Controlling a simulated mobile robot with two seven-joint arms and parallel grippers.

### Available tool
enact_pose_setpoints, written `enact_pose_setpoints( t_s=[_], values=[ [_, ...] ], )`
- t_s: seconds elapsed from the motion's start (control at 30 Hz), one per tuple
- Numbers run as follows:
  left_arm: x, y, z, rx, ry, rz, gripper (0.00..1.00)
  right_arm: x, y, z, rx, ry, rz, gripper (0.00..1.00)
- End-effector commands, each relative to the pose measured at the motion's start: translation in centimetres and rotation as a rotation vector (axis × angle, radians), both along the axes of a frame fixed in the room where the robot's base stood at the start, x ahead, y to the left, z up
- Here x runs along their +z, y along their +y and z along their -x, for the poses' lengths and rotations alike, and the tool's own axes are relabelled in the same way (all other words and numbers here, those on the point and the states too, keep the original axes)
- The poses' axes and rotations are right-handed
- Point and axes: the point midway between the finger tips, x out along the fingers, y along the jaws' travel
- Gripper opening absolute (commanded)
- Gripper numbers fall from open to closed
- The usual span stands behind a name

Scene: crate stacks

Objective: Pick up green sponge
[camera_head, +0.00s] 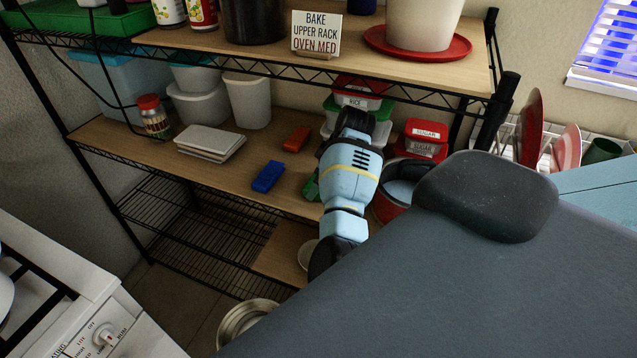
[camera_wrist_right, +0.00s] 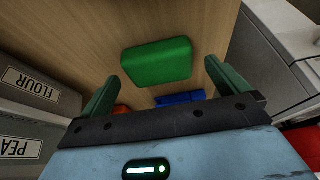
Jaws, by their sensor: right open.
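The green sponge (camera_wrist_right: 157,62) lies on the wooden shelf board in the right wrist view, ahead of my right gripper (camera_wrist_right: 160,70). The gripper's two dark green fingers are spread wide, one toward each side of the sponge, with nothing held between them. I cannot tell how far the fingertips are above the board. In the head view my right arm reaches down to the middle shelf and mostly hides the sponge; a bit of green shows at the arm's left side, which may be sponge or finger. My left gripper is in neither view.
A blue sponge (camera_head: 267,176) and an orange sponge (camera_head: 296,139) lie left of my arm. Labelled containers, including flour (camera_wrist_right: 30,85), stand close on the wrist view's left. A red pot (camera_head: 391,205) stands right of the arm. The upper shelf (camera_head: 220,45) hangs above.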

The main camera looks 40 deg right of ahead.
Motion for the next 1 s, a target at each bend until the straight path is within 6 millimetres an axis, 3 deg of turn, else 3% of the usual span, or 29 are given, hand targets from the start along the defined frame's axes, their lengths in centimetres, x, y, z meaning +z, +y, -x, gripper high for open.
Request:
enact_pose_setpoints(
  t_s=[0.17, 0.4, 0.77, 1.0],
  values=[
    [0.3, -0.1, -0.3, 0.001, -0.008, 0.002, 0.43, -1.4, 0.3, -0.6, -0.001, -0.002, -0.001, 1.0],
    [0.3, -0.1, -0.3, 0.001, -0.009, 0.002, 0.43, -1.5, 0.3, -0.6, -0.001, -0.001, 0.0, 1.0],
    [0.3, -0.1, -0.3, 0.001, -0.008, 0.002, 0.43, -1.5, 0.3, -0.6, -0.001, -0.001, 0.0, 0.55],
    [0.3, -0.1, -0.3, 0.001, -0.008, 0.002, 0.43, -1.5, 0.3, -0.6, -0.001, -0.002, 0.001, 0.55]
  ],
)
